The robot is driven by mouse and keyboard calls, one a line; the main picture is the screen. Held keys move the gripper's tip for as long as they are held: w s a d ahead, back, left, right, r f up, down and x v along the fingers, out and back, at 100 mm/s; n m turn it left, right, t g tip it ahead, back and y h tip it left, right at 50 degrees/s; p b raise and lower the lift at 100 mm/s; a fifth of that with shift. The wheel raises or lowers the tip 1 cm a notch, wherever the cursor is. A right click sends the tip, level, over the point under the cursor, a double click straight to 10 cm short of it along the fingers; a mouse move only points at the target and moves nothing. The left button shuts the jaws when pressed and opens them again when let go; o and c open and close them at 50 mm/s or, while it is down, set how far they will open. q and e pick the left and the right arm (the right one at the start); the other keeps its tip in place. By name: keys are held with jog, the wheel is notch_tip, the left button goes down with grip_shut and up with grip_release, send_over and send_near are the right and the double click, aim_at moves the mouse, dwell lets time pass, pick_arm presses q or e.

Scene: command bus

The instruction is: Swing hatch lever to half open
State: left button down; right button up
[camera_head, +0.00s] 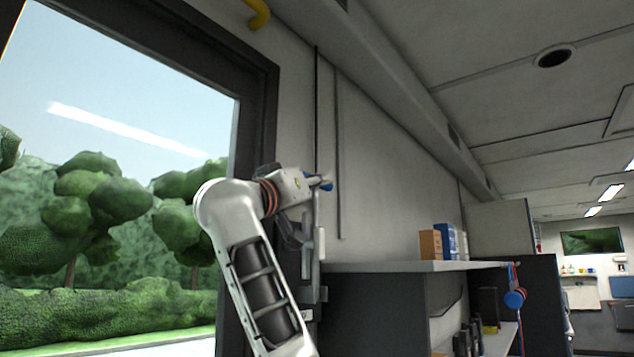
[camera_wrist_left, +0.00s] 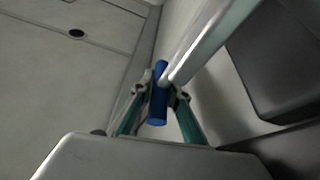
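The hatch lever is a grey metal bar with a blue grip at its end. In the left wrist view the bar (camera_wrist_left: 208,42) runs from the upper right down to the blue grip (camera_wrist_left: 158,98). My left gripper (camera_wrist_left: 160,92) has one finger on each side of the grip, close against it, and looks shut on it. In the head view my left gripper (camera_head: 318,184) is at the wall beside the window frame, with a bit of the blue grip (camera_head: 327,186) showing. My right gripper is not in view.
A large window (camera_head: 130,120) with a dark frame is on the left. A vertical grey bar (camera_head: 318,220) stands at the wall below my gripper. A shelf (camera_head: 400,266) with small boxes (camera_head: 431,244) is to the right. A yellow rail (camera_head: 258,12) is overhead.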

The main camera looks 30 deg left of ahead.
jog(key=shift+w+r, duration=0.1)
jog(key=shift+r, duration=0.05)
